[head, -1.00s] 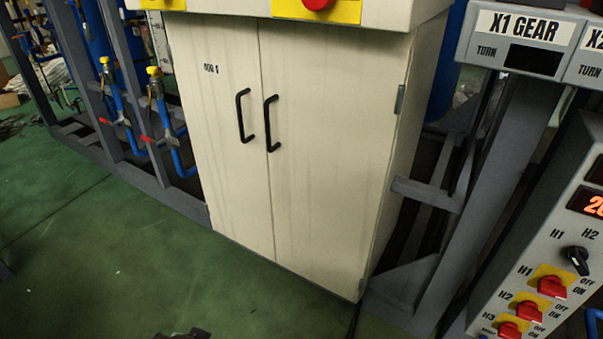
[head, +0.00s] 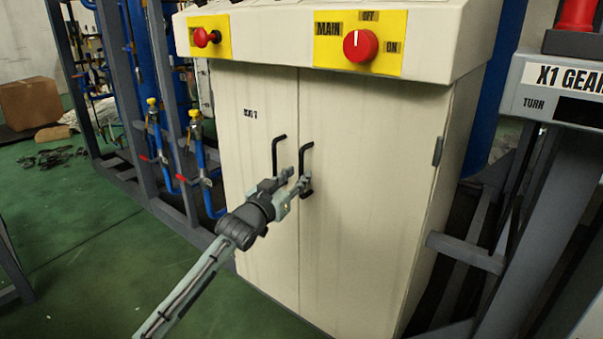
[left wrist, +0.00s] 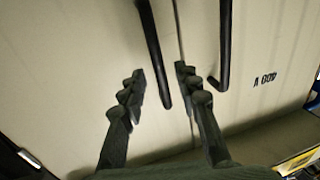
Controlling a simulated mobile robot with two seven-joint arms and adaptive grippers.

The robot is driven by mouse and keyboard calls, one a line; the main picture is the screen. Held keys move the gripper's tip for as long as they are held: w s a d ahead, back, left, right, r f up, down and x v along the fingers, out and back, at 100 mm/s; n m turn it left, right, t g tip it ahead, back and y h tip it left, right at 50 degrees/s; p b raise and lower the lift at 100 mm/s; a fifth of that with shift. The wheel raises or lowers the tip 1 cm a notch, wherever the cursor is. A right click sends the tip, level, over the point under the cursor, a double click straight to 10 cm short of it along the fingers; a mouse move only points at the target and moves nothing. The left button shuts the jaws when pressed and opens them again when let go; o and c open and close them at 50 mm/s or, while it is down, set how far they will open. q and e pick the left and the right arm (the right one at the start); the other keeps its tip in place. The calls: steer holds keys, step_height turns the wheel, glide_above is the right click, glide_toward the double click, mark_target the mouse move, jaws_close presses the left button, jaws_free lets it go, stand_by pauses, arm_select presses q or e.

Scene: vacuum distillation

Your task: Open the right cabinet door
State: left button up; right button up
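The cream cabinet has two shut doors. The right cabinet door (head: 365,200) has a black bar handle (head: 303,160), and the left door (head: 245,190) has a matching handle (head: 275,155). My left gripper (head: 294,178) is open at the lower part of the right door's handle, partly covering it. The left wrist view looks upside down: the right door's handle (left wrist: 153,50) runs between the spread fingers of my left gripper (left wrist: 160,72), and the left door's handle (left wrist: 224,45) is outside them. I cannot tell whether a finger touches the handle. My right gripper is not in view.
Red knobs on yellow plates (head: 358,46) sit above the doors. A grey frame (head: 465,250) stands close to the cabinet's right side. Blue pipes with valves (head: 200,150) are on the left. Green floor (head: 90,240) is open at the front left.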

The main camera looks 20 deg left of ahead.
mark_target(300, 173)
arm_select(q)
steer(key=shift+w+d, duration=0.15)
steer(key=shift+w, duration=0.65)
steer(key=shift+w+d, duration=0.1)
steer(key=shift+w, duration=0.7)
steer(key=shift+c, duration=0.5)
jaws_close()
